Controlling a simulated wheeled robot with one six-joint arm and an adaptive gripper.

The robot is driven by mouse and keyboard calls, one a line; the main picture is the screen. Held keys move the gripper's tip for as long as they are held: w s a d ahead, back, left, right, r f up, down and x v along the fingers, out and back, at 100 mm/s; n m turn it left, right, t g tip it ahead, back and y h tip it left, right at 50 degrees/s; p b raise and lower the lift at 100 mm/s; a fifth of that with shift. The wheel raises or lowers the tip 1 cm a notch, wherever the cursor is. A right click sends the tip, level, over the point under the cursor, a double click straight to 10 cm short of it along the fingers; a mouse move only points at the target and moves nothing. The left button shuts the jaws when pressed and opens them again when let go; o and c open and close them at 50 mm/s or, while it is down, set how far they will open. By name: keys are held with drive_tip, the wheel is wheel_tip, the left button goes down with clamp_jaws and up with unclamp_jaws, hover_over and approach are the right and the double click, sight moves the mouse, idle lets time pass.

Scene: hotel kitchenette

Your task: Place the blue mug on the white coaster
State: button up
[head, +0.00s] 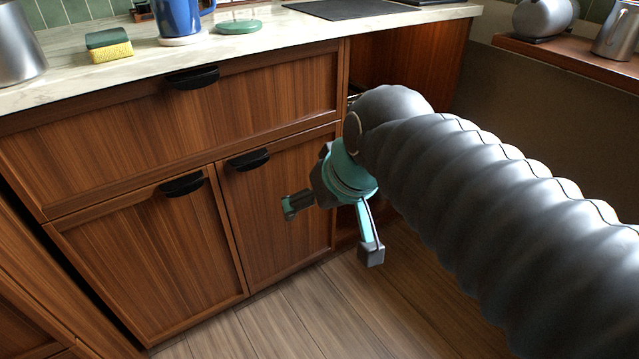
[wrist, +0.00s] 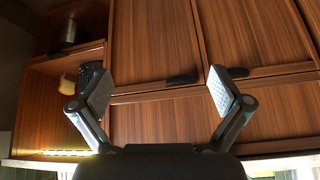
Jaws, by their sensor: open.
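The blue mug (head: 180,18) stands on the light counter at the top left of the head view, its upper part cut off by the picture edge. It rests on a round white coaster (head: 181,41). My gripper (head: 330,230) is open and empty, in front of the lower wooden cabinets, well below and to the right of the mug. In the wrist view my gripper (wrist: 167,98) shows two spread fingers with cabinet fronts behind them. The mug and coaster cannot be made out in the wrist view.
On the counter (head: 110,78) are a green and yellow sponge (head: 109,46), a green round base (head: 239,27), a dark flat panel (head: 343,9) and a metal vessel (head: 18,50). A kettle (head: 545,18) stands on a wooden shelf at right. Black handles (head: 193,78) stick out from the cabinets.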

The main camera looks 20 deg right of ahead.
drive_tip(key=s+d+f+h+p, duration=0.1)
drive_tip(key=s+d+f, duration=0.1)
drive_tip(key=s+f, duration=0.3)
drive_tip(key=shift+m+g, duration=0.4)
idle(0.8)
